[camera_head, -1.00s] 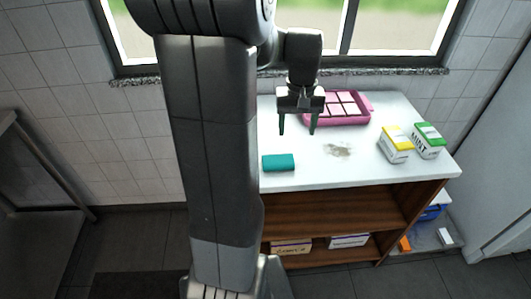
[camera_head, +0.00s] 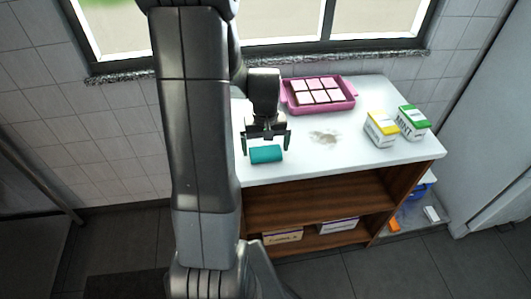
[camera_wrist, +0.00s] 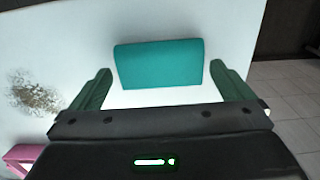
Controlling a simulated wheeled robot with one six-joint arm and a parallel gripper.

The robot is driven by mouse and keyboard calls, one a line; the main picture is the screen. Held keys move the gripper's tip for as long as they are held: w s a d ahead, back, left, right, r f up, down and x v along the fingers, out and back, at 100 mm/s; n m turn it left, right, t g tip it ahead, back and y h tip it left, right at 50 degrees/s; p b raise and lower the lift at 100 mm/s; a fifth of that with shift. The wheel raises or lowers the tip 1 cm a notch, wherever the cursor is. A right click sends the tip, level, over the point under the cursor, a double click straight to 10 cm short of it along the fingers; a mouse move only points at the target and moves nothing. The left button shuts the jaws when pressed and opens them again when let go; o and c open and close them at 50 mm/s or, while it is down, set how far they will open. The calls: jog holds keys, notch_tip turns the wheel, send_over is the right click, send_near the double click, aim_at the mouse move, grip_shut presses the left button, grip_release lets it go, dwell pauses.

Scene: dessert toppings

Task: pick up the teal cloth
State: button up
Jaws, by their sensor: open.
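The teal cloth (camera_head: 266,155), a small folded block, lies on the white counter near its front edge. In the wrist view the cloth (camera_wrist: 158,64) lies ahead of and centred between the two dark green fingers. My gripper (camera_head: 266,144) is open and just above and behind the cloth in the head view. In the wrist view the open gripper (camera_wrist: 161,90) has nothing between its fingers but bare counter, with the cloth's near edge close to the fingertips. Whether a finger touches the cloth cannot be told.
A pink tray (camera_head: 349,104) of pale squares stands at the back of the counter (camera_head: 375,95). A brownish crumb patch (camera_head: 324,137) lies right of the cloth. A yellow-topped carton (camera_head: 381,129) and a green-topped carton (camera_head: 413,122) stand at the right.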

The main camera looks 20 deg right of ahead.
aim_at(265, 151)
jog(key=shift+f, duration=0.6)
jog(key=c, duration=0.8)
jog(key=shift+r, duration=0.1)
notch_tip(265, 151, up, 10)
jog(key=shift+f, duration=0.1)
jog(key=o, duration=0.4)
jog(key=c, duration=0.3)
